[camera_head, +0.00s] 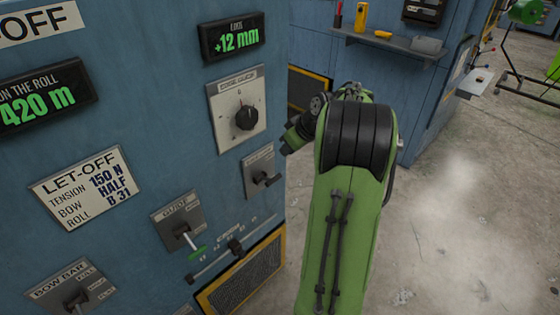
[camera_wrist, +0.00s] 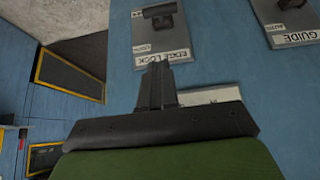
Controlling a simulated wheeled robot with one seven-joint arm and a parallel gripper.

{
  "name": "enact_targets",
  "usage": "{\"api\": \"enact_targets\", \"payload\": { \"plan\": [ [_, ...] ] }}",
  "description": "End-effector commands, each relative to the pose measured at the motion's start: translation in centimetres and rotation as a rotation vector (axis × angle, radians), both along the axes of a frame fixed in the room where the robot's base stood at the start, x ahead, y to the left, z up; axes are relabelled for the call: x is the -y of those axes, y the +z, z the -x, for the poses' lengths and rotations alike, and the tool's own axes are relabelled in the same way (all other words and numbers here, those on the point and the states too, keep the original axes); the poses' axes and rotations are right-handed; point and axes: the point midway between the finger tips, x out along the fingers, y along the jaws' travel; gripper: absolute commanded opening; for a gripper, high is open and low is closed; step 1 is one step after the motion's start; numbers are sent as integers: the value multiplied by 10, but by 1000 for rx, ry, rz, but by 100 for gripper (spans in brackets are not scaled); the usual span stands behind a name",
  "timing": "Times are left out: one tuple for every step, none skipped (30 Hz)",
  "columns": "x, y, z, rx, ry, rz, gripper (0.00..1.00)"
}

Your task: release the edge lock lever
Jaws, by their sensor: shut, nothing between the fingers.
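The edge lock lever (camera_head: 267,181) is a dark handle on a grey plate at the right end of the blue panel. In the head view its handle sticks out toward the lower right. In the wrist view the same lever (camera_wrist: 159,13) is at the top edge, partly cut off, on a plate (camera_wrist: 150,34) lettered EDGE LOCK. My gripper (camera_wrist: 162,66) is shut and empty, its dark fingertips overlapping that plate's label end in the picture, apart from the handle. Contact with the plate cannot be told. In the head view my green arm reaches up right of the lever; the fingers are not clear there.
A shelf (camera_head: 385,42) holds small items behind. Concrete floor at right is open.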

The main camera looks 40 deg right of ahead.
Motion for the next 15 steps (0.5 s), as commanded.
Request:
{"api": "enact_targets", "payload": {
  "plan": [
    [-2, -10, -6, -1, 4, -4, 0],
    [-2, -16, -9, -2, 4, -4, 0],
    [-2, -24, -14, -2, 3, -4, 0],
    [-2, -29, -18, -2, 4, -4, 0],
    [-2, -35, -22, -2, 4, -4, 0],
    [-2, -42, -26, -2, 3, -4, 0],
    [-2, -48, -30, -2, 4, -4, 0],
    [-3, -53, -34, -1, 4, -4, 0],
    [-3, -61, -39, -3, 4, -4, 0],
    [-3, -66, -42, -2, 3, -3, 0],
    [-3, -72, -46, -2, 2, -3, 0],
    [-3, -78, -51, -2, 3, -3, 0],
    [-2, -85, -48, -3, -1, -3, 0],
    [-2, -90, -46, -3, -1, -3, 0],
    [-2, -97, -45, -3, -1, -3, 0]
  ]
}}
